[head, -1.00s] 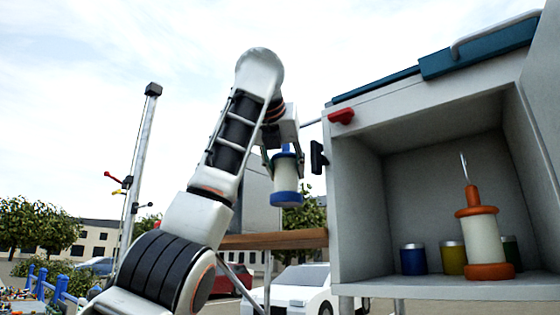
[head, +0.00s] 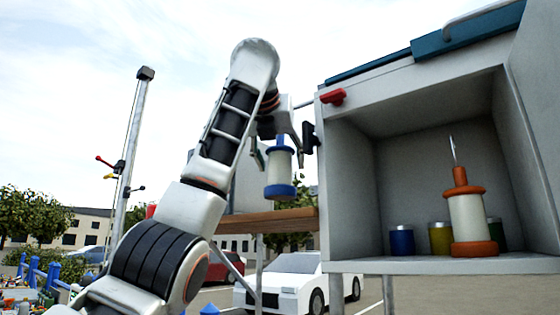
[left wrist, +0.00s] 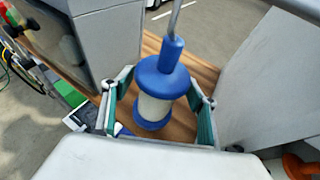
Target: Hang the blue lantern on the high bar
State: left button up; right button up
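The blue lantern (head: 280,174), a white cylinder with blue ends, is upright left of the grey cabinet in the head view. My left gripper (head: 279,158) is open around it, with a finger apart on each side. In the left wrist view the lantern (left wrist: 157,105) stands between the spread green-padded fingers (left wrist: 158,108), with gaps on both sides. Its metal hook (left wrist: 175,18) runs up out of that view. A thin high bar (head: 304,104) sticks out left from the cabinet; the hook's contact with it is hidden behind my gripper. My right gripper is not seen.
The open grey cabinet (head: 352,190) holds an orange lantern (head: 468,215) and several small tins. A red knob (head: 333,97) and a black fitting (head: 309,138) are at its left edge. A wooden bench (head: 265,221) lies below the blue lantern.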

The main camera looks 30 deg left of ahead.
pick_arm(q)
jog(key=v, duration=1.2)
dwell(0.3)
dwell(0.3)
